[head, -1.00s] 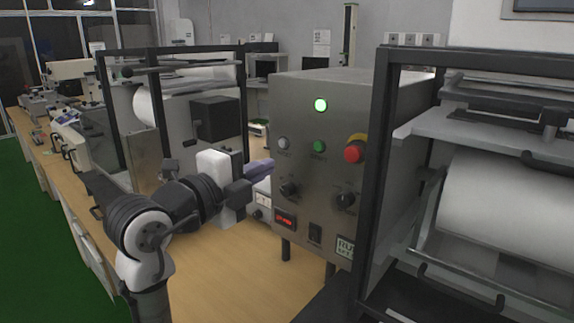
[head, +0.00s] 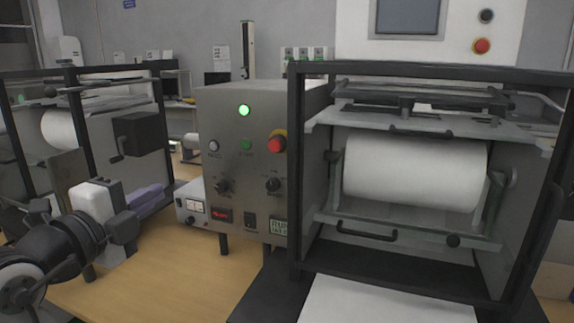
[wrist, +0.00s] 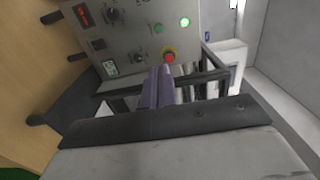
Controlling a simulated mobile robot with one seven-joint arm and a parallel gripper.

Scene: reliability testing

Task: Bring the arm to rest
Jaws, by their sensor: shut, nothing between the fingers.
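My gripper (head: 146,196) is at the left of the head view, with its purple fingers together and nothing between them. It is above the wooden bench, in front of and to the left of the grey control box (head: 212,170). In the wrist view, the purple fingers (wrist: 157,88) point toward the same control box (wrist: 125,40), near its red button with the yellow collar (wrist: 169,57). I cannot tell the exact gap between the fingertips and the box. A green lamp (head: 244,110) is lit on the box.
A black-framed machine with a white roll (head: 415,172) stands right of the control box. Another framed machine (head: 85,130) is behind my arm at the left. A small white instrument (head: 194,208) sits beside the box. The wooden bench top (head: 165,275) is clear in front.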

